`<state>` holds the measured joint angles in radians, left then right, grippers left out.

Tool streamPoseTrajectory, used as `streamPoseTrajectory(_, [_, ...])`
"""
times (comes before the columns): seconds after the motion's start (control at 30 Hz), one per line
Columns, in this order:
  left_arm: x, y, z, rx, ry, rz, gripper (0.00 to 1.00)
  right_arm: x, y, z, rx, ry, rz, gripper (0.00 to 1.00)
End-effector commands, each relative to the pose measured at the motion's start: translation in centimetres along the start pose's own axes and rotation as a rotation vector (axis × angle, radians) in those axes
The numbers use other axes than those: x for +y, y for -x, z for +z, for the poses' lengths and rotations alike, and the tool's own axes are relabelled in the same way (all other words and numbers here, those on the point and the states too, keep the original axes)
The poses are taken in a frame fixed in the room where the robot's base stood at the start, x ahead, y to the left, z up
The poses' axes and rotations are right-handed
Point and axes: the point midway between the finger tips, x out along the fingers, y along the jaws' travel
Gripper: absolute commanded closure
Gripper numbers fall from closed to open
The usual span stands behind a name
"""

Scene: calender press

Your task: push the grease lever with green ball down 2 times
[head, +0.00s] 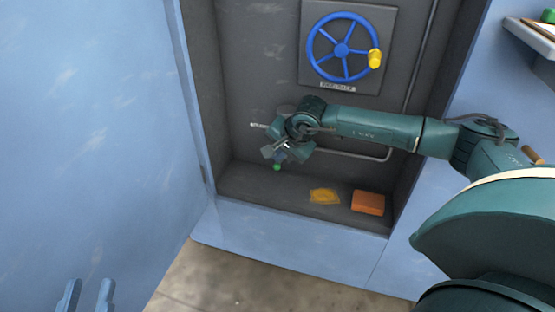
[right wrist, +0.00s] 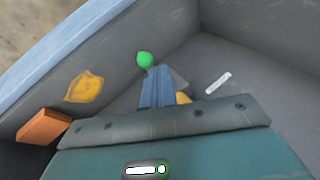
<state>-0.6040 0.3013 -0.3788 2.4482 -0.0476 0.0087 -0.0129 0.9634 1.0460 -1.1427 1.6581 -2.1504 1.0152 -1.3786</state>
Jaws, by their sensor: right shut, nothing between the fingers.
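The green ball (head: 277,167) of the grease lever shows just below my right gripper (head: 275,153), inside the dark recess. In the right wrist view the green ball (right wrist: 145,60) lies right at the tips of my shut, empty fingers (right wrist: 156,88); I cannot tell whether they touch it. The lever's rod is mostly hidden behind the gripper. A small yellow part (right wrist: 183,97) peeks out beside the fingers. My left gripper (head: 87,290) is at the bottom left in the head view, its two fingers apart, far from the lever.
A blue handwheel (head: 341,48) with a yellow knob is on the recess's back wall. A yellow rag (head: 324,196) and an orange block (head: 368,203) lie on the recess floor. A large blue door panel (head: 90,130) stands at left. A grey pipe (head: 350,155) runs behind my right arm.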

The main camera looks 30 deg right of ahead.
Motion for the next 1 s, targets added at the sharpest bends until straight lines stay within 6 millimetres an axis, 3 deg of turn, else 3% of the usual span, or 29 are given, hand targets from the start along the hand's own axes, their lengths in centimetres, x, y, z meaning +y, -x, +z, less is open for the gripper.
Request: streamPoseTrajectory(1.0, [0.27,0.34,1.33,-0.014,0.008,0.004,0.70,0.69,-0.96,0.71,-0.001,0.001,0.001,1.00])
